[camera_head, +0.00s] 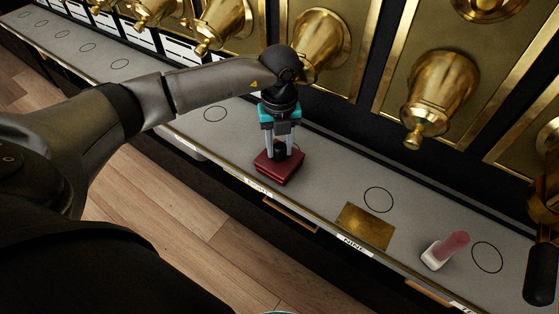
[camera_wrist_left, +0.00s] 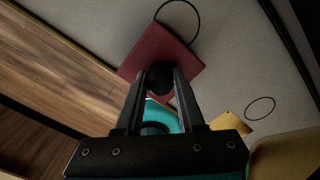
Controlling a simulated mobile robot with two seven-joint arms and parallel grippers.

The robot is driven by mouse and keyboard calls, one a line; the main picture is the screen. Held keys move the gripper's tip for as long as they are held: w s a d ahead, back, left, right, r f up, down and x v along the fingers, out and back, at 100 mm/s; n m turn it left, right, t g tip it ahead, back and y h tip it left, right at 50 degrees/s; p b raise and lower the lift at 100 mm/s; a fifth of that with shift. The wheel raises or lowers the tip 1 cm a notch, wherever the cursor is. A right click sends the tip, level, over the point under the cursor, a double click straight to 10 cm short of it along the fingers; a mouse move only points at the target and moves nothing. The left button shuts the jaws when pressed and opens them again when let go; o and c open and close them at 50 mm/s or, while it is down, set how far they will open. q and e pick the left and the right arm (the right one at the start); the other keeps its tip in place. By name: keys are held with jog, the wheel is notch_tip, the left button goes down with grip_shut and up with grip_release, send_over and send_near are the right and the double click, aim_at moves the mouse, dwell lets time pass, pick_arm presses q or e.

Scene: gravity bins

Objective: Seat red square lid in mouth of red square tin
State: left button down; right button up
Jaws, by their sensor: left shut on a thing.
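The red square lid (camera_head: 280,160) is on the grey counter's near side, under my left gripper (camera_head: 280,146). The fingers point down and are shut on its dark round knob, which also shows between the fingertips in the left wrist view (camera_wrist_left: 161,77). The lid's red top (camera_wrist_left: 165,48) spreads around the knob there. In the head view the red side below the lid looks layered, with the red square tin (camera_head: 276,179) seeming to be directly beneath. The lid hides the tin's mouth, and I cannot tell whether the lid sits inside it. My right gripper is not in view.
The grey counter (camera_head: 330,185) has several black circle outlines. A brass plate (camera_head: 365,226) and a small white scoop with a pink end (camera_head: 445,249) lie to the right. Brass bin spouts (camera_head: 438,95) overhang the counter's back. The wooden floor (camera_head: 180,215) lies beyond its front edge.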

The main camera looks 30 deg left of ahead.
aim_at(280, 145)
pick_arm(q)
jog(key=shift+c, duration=2.2)
grip_release()
notch_tip(280, 145, up, 15)
jog(key=p, duration=0.5)
jog(key=shift+p, duration=0.3)
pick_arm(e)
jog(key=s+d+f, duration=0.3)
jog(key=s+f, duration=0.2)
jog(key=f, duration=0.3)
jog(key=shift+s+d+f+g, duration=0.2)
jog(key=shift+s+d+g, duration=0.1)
